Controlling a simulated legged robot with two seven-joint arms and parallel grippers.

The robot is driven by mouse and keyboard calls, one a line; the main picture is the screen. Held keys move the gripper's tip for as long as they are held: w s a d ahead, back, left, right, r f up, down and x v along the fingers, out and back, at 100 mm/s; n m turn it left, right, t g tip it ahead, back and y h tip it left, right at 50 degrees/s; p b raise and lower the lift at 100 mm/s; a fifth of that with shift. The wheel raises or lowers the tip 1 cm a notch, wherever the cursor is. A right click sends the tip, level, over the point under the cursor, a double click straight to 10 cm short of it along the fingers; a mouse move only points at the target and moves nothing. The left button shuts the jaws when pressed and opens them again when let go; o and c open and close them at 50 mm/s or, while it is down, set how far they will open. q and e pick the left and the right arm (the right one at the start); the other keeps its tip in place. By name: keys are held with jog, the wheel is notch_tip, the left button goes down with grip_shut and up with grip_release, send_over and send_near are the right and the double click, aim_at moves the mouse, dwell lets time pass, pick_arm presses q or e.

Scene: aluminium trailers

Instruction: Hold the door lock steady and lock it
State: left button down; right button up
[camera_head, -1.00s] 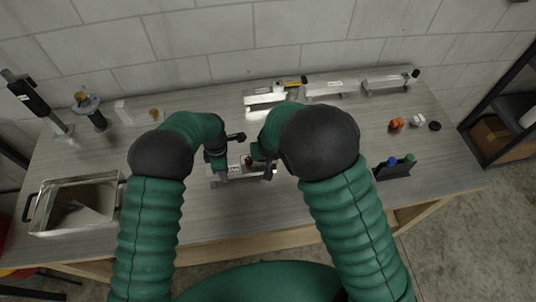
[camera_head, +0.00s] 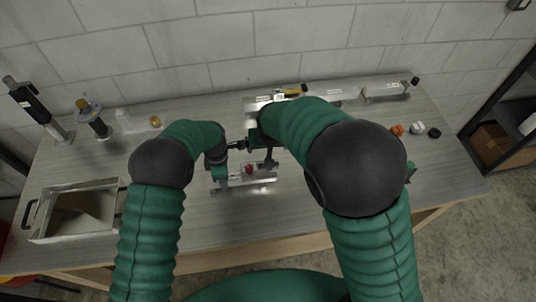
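The door lock (camera_head: 262,181) is a silver metal piece lying lengthwise on the table in front of me, with a small red part (camera_head: 249,169) on top. My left gripper (camera_head: 226,164) is at the lock's left end, close to or touching it. My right gripper (camera_head: 266,160) is above the lock's right half, to the right of the red part. The fingers of both grippers are small, dark and partly hidden by my arms. I cannot tell whether either is open or shut, or whether the left one holds the lock.
A metal tray (camera_head: 40,232) sits at the left. Upright devices (camera_head: 42,108) stand at the back left. Silver fixtures (camera_head: 385,90) line the back edge by the wall. Small orange (camera_head: 397,130), white and black parts lie at the right. The table front is clear.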

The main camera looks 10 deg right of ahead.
jog(key=shift+r, duration=0.3)
pick_arm(q)
jog(key=c, duration=0.8)
grip_release()
jog(key=shift+c, duration=0.2)
jog(key=shift+r, duration=0.1)
